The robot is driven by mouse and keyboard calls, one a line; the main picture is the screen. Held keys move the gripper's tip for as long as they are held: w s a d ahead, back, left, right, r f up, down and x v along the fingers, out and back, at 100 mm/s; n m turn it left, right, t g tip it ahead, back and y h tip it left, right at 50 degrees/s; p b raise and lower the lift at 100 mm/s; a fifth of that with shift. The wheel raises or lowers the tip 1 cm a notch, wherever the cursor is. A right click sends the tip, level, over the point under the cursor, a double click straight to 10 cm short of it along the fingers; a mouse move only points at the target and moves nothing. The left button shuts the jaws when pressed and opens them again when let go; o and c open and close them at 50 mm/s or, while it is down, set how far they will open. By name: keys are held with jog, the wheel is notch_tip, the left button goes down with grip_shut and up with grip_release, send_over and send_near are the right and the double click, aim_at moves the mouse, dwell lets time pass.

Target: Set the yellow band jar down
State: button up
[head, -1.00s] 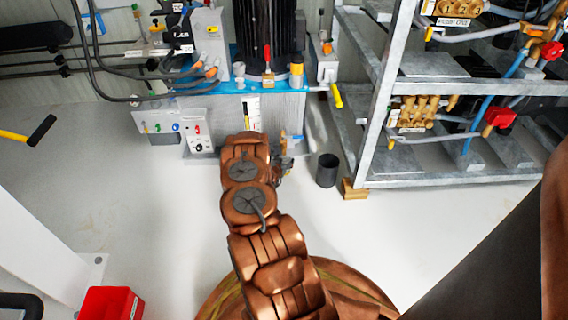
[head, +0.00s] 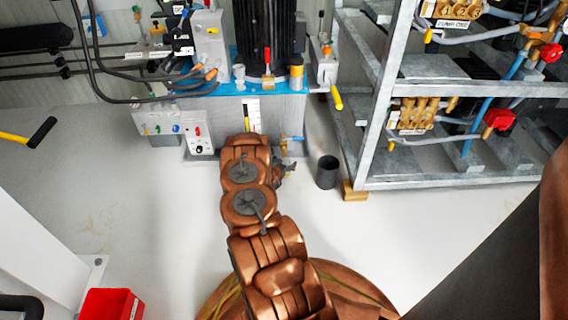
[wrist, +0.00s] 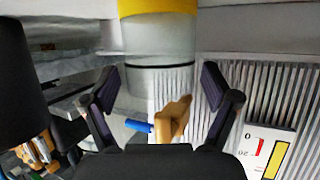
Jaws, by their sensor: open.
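My gripper (wrist: 160,82) is open, one dark finger on each side of the picture. The jar's lower part appears beyond and between the fingertips; no finger is seen closed on it. In the head view my gripper (head: 284,169) is small and dark beside the end of my copper arm, partly hidden.
A brass valve with a blue handle (wrist: 172,122) shows between the fingers, in front of the ribbed unit side. A dark cup (head: 327,171) stands on the floor by the metal rack (head: 372,140).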

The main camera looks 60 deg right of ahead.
jog(key=p+v, duration=0.4)
jog(key=v, duration=0.8)
jog(key=w+a+r+n+t+y, duration=0.1)
jog(key=w+a+r+t+y, duration=0.2)
jog(key=w+a, duration=0.45)
jog(key=w+a+r+n+y, duration=0.1)
jog(key=w+a+r+y, duration=0.25)
jog(key=w+a, duration=0.4)
jog(key=w+a+r+n+y, duration=0.25)
jog(key=a+r, duration=0.45)
jog(key=a, duration=0.4)
jog(key=w+a+r+n+y, duration=0.1)
jog(key=a+r+n+y, duration=0.25)
jog(key=a+r, duration=0.5)
jog(key=s+a+r+n+g+y, duration=0.1)
jog(key=s+a+r+n+g, duration=0.1)
jog(key=s+a+r, duration=0.45)
jog(key=s+a+r+n+g+y, duration=0.1)
jog(key=s+a+r+n+y, duration=0.15)
jog(key=s+a, duration=0.6)
jog(key=s+r+n+g+h, duration=0.1)
jog(key=s+r, duration=0.3)
jog(key=s, duration=0.8)
jog(key=s+a+r+n+g+h, duration=0.1)
jog(key=s+r+g, duration=0.3)
jog(key=s, duration=0.9)
jog(key=shift+a+r+n+g+h, duration=0.25)
jog(key=shift+r+n+g+h, duration=0.05)
jog(key=shift+r+n, duration=0.3)
